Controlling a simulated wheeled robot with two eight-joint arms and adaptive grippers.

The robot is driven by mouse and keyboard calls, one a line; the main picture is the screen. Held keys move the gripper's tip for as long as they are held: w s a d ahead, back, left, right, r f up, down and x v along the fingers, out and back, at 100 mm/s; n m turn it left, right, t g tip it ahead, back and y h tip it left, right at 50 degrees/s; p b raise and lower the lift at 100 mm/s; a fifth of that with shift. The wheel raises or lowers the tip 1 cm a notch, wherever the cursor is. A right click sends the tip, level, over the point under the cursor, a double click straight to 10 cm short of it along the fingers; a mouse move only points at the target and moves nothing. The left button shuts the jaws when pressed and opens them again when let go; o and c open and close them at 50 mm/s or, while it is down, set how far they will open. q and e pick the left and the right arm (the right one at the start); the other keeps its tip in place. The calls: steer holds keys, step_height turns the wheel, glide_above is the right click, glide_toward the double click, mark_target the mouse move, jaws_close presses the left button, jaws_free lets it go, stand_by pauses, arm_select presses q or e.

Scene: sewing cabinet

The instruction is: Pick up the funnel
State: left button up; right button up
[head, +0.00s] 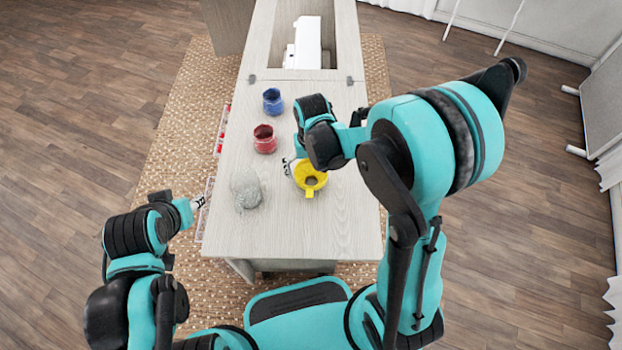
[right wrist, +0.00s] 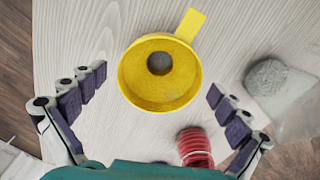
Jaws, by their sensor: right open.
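The yellow funnel (head: 311,180) lies on the pale wooden cabinet top, with its flat tab pointing toward my body in the head view. In the right wrist view the funnel (right wrist: 160,73) shows its round rim, a dark centre hole and the tab at upper right. My right gripper (head: 290,167) is beside the funnel in the head view, partly hidden by its own arm. In the right wrist view the right gripper (right wrist: 157,88) is open, its fingers apart on either side of the funnel and not touching it. My left gripper (head: 200,201) is at the cabinet's left edge, its fingers too small to judge.
A red jar (head: 265,139) and a blue jar (head: 272,102) stand behind the funnel. A grey lump in a clear bag (head: 246,188) lies to its left. A white sewing machine (head: 305,45) sits in the far opening.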

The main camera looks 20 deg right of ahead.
step_height(320, 180, down, 3)
steer(key=shift+w+r+b, duration=0.1)
steer(key=shift+b, duration=0.3)
steer(key=c, duration=0.9)
steer(key=shift+r, duration=0.1)
